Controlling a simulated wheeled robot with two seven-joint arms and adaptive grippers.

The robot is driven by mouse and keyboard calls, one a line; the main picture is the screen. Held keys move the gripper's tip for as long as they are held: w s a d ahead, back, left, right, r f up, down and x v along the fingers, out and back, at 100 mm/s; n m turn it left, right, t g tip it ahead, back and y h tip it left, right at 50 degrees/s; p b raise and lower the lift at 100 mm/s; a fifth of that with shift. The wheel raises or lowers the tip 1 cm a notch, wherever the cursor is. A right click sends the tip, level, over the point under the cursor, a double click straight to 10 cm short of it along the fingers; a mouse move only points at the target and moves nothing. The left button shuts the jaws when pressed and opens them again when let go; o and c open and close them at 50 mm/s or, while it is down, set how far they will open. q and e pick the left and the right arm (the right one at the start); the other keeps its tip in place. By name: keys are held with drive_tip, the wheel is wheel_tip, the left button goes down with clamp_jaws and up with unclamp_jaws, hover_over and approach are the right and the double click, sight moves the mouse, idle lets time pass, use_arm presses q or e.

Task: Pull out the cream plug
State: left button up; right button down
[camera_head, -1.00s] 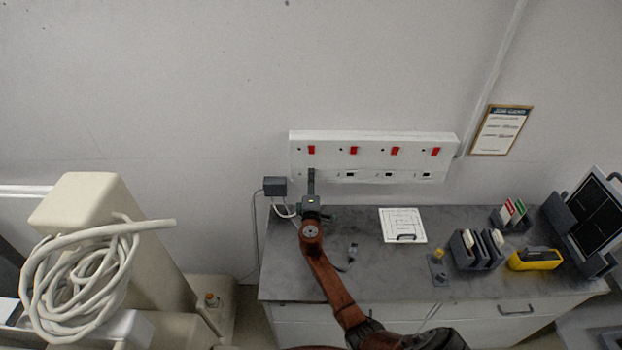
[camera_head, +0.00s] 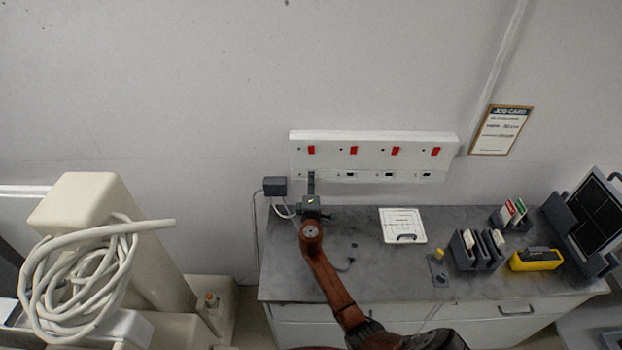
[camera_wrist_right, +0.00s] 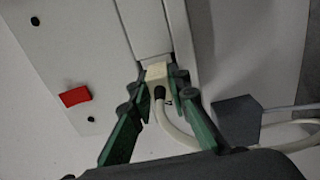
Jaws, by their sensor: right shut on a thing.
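The cream plug (camera_wrist_right: 157,72) shows in the right wrist view, between the fingertips of my right gripper (camera_wrist_right: 160,82), with a cream cable (camera_wrist_right: 174,131) curving away from it. The green and dark fingers are shut on its sides. The plug is against the edge of the white socket panel; I cannot tell whether its pins are in. In the head view my right gripper (camera_head: 311,186) is at the panel's (camera_head: 375,138) left end, below the first red switch (camera_head: 311,150), and hides the plug. My left gripper is not in view.
A dark grey box (camera_head: 274,187) is on the wall close left of the gripper. The grey worktop (camera_head: 330,280) below holds a white board (camera_head: 402,226), a dark rack (camera_head: 466,252) and a yellow tool (camera_head: 536,260). A cream unit with coiled hose (camera_head: 80,270) stands left.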

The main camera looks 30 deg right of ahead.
drive_tip(key=shift+s, duration=0.1)
idle(0.4)
drive_tip(key=shift+s+a+f, duration=0.1)
drive_tip(key=shift+a, duration=0.05)
drive_tip(key=shift+p+v, duration=0.6)
drive_tip(key=shift+v, duration=2.15)
